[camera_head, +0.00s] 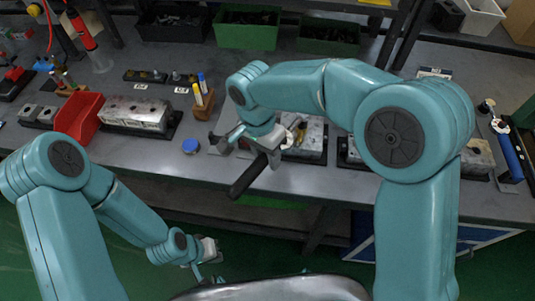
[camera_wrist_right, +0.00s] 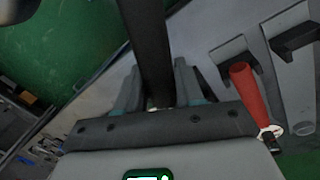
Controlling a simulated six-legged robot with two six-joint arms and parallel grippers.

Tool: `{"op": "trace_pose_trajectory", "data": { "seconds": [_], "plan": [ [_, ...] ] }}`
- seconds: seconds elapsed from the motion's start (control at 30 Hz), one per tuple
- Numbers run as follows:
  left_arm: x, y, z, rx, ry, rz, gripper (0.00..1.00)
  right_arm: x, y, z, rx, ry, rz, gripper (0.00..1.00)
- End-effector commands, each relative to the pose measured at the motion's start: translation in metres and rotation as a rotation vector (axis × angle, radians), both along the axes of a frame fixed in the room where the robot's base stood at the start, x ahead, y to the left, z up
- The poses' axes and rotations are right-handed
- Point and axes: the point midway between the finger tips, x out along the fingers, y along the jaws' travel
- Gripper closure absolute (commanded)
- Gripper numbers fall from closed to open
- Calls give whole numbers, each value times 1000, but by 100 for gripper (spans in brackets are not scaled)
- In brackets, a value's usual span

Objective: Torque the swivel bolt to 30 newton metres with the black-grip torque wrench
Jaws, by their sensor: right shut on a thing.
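My right gripper (camera_head: 264,153) is shut on the black-grip torque wrench (camera_head: 247,178), over the front part of the bench. The wrench's black grip points toward the bench's front edge. In the right wrist view, the black grip (camera_wrist_right: 148,45) runs up between the two fingers (camera_wrist_right: 155,92). A metal valve block (camera_head: 305,138) sits just right of the right gripper, partly hidden by my arm. I cannot make out the swivel bolt. My left gripper (camera_head: 208,252) hangs low in front of the bench, apart from everything; its fingers are too small to judge.
A red bin (camera_head: 79,117) and a long metal block (camera_head: 135,113) stand on the left. A blue round cap (camera_head: 190,146) and a wooden holder with markers (camera_head: 203,102) are nearer the middle. A red-handled tool (camera_wrist_right: 249,94) shows in the right wrist view. Green bins (camera_head: 246,28) stand behind.

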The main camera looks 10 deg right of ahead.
Motion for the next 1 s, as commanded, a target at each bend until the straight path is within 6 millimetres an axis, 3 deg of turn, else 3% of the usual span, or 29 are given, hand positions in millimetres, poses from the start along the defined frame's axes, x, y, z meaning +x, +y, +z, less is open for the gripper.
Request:
{"op": "trace_pose_trajectory", "data": {
  "seconds": [0.5, 1.0],
  "plan": [
    [0, 0, 11, 0, 0, 0, 100, 18, 15, 2, 1, -2, -144, 100],
    [0, 0, 9, 0, 0, 0, 100, 18, 15, 1, 2, -3, -146, 100]
  ]
}}
